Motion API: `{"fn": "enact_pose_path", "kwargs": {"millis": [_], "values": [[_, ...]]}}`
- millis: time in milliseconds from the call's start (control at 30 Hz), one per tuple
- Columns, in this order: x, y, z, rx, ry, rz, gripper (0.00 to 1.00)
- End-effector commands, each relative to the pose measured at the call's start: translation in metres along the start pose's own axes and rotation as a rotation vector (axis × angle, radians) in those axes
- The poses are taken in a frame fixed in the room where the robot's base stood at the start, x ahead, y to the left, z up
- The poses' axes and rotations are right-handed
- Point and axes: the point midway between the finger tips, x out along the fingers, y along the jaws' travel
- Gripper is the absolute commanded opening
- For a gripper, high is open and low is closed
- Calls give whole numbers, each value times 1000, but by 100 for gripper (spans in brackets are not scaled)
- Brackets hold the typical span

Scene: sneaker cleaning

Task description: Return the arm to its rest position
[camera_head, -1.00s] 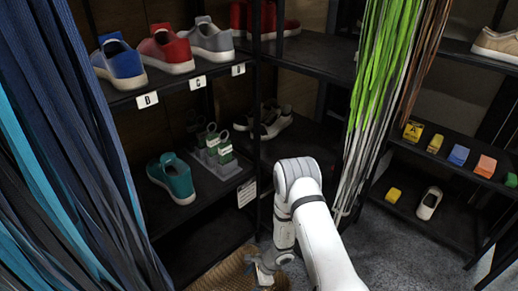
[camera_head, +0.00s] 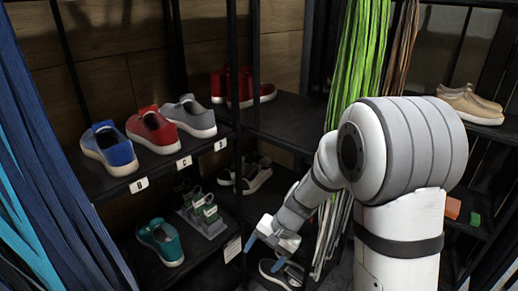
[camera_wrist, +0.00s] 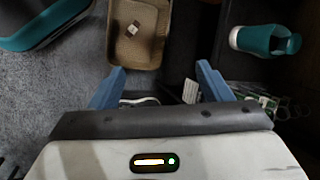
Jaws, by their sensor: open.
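My gripper (camera_head: 265,252) is open, with its two blue fingers pointing down in front of the shelf in the head view. In the wrist view the fingers (camera_wrist: 160,72) are spread apart with nothing held between them. My white arm bends high on the right of the head view, its elbow large and close to the camera. A grey sneaker (camera_head: 279,274) with a pale sole shows just below the gripper in the head view; I cannot tell the exact gap.
A blue (camera_head: 110,148), a red (camera_head: 153,130) and a grey (camera_head: 190,116) shoe stand on the upper left shelf. A teal shoe (camera_head: 161,242) is below. Green strips (camera_head: 352,62) hang behind my arm. A tan basket (camera_wrist: 138,45) lies on the floor.

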Motion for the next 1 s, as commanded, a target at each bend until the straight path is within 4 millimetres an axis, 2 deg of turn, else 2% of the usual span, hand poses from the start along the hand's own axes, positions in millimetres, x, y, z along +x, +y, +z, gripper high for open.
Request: {"fn": "enact_pose_path", "kwargs": {"millis": [33, 100, 300, 500, 600, 700, 800, 967, 1000], "values": [[-37, -2, 13, -46, 28, 12, 72], [-70, 3, 27, -108, 60, 38, 72], [-158, 25, 69, -264, 161, 133, 72], [-230, 54, 110, -391, 268, 253, 72], [-255, 66, 125, -433, 314, 308, 72], [-270, 77, 136, -460, 344, 350, 72], [-278, 83, 141, -474, 361, 375, 72], [-279, 86, 142, -480, 366, 385, 72], [-279, 86, 142, -480, 366, 385, 69]]}}
